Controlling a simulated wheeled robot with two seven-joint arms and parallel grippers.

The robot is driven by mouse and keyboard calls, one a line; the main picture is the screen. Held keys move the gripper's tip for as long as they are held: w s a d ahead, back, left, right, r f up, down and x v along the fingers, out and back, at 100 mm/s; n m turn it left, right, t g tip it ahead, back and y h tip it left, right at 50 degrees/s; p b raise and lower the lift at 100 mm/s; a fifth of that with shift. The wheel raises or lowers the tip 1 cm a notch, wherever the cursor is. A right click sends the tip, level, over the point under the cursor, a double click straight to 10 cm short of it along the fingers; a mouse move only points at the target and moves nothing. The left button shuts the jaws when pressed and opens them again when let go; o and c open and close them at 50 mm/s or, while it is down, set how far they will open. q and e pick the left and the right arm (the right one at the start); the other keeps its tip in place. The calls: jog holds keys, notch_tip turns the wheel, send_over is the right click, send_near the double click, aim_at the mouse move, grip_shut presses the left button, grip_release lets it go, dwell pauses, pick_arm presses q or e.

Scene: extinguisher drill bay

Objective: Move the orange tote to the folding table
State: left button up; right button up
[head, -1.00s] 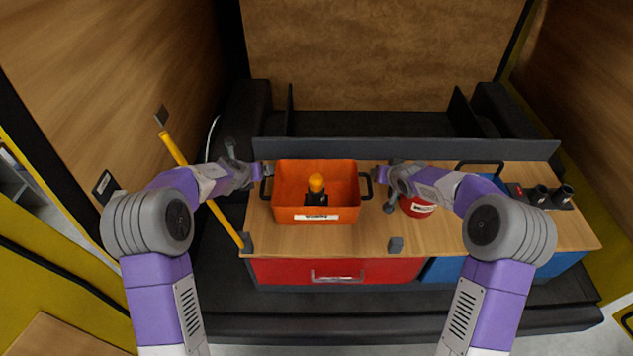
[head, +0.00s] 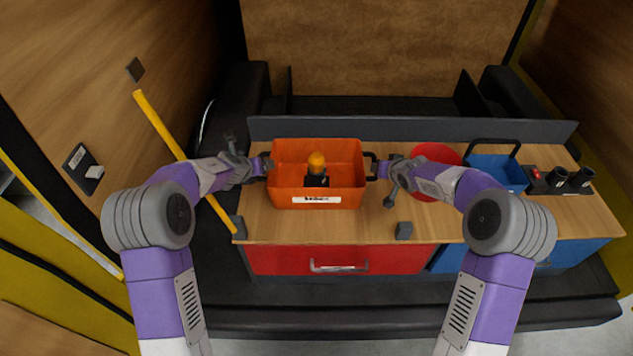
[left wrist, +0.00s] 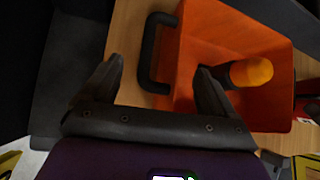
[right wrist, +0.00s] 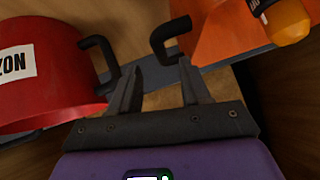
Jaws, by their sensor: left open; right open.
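The orange tote (head: 343,197) sits upright on the wooden worktop, with a black handle at each end. Inside it stands an orange-topped item with a black base (head: 316,168). My left gripper (head: 262,166) is open at the left handle; in the left wrist view the handle (left wrist: 150,50) shows between the spread fingers (left wrist: 160,75). My right gripper (head: 381,168) is open at the right handle; in the right wrist view the handle (right wrist: 165,45) is just beyond the open fingertips (right wrist: 161,65). I cannot make out a folding table.
A red bucket (head: 437,153) stands right of the tote, partly behind my right arm; its handle (right wrist: 97,50) is close to my right fingers. Further right are a blue bin (head: 497,172) and dark cups (head: 568,178). A yellow pole (head: 160,122) leans at left. A low dark wall (head: 420,128) backs the worktop.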

pick_arm(q)
jog(key=shift+w+f, duration=0.1)
jog(key=shift+w, duration=0.15)
jog(key=x, duration=0.7)
jog(key=shift+f, duration=0.15)
pick_arm(e)
jog(key=shift+x, duration=3.95)
pick_arm(q)
jog(key=shift+w, duration=0.1)
pick_arm(e)
jog(key=shift+r, duration=0.1)
pick_arm(q)
jog(key=c, duration=0.8)
pick_arm(e)
jog(key=c, duration=0.8)
pick_arm(q)
jog(key=c, duration=0.8)
pick_arm(e)
grip_shut()
pick_arm(q)
jog(key=shift+w, duration=0.1)
jog(key=shift+c, duration=0.2)
pick_arm(e)
jog(key=shift+w+r, duration=0.1)
jog(key=shift+r, duration=0.15)
